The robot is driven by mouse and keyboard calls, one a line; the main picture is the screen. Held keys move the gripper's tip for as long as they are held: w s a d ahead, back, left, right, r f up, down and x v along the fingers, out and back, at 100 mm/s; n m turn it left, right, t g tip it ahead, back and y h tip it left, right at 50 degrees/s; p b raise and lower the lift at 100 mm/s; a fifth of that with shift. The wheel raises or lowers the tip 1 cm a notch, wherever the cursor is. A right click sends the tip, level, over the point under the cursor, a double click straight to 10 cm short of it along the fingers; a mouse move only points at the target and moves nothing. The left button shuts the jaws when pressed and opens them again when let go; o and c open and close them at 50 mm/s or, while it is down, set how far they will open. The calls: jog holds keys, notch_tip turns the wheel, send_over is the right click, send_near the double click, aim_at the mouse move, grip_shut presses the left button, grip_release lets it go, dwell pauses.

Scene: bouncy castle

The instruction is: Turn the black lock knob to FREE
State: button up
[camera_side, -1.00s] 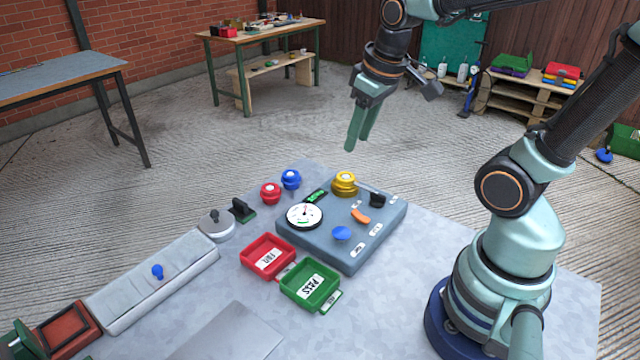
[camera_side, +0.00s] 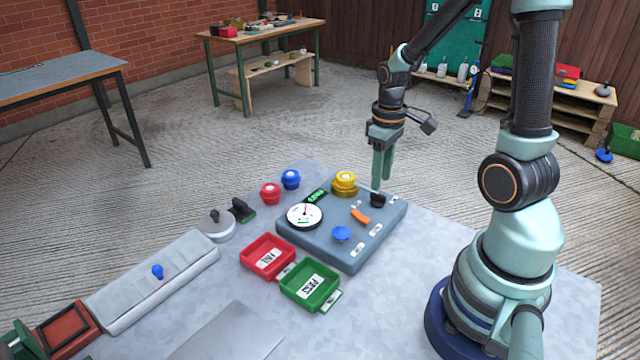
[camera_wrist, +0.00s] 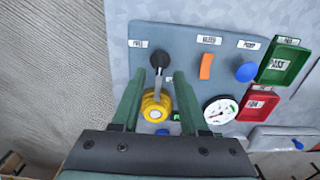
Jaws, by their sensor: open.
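The black lock knob (camera_side: 377,201) stands at the far corner of the blue-grey panel (camera_side: 320,244). In the wrist view the knob (camera_wrist: 160,59) lies just beyond my fingertips, roughly in line with the gap between them. A grey bar (camera_wrist: 158,84) runs from the knob's side toward the yellow stepped part (camera_wrist: 156,104), between my fingers. A small white label (camera_wrist: 138,43) sits beside the knob; its print is too small to read surely. My gripper (camera_side: 382,181) points down, open and empty, with its tips close above the knob. I cannot tell whether they touch it.
The panel also carries a dial (camera_side: 304,216), an orange rocker (camera_side: 360,216) and a blue button (camera_side: 341,233). A red tray (camera_side: 249,258) and a green tray (camera_side: 288,295) stand in front. Red (camera_side: 270,193) and blue (camera_side: 291,179) stepped pieces stand behind left.

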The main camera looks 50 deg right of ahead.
aim_at(379, 194)
jog(key=shift+f, duration=2.25)
grip_shut()
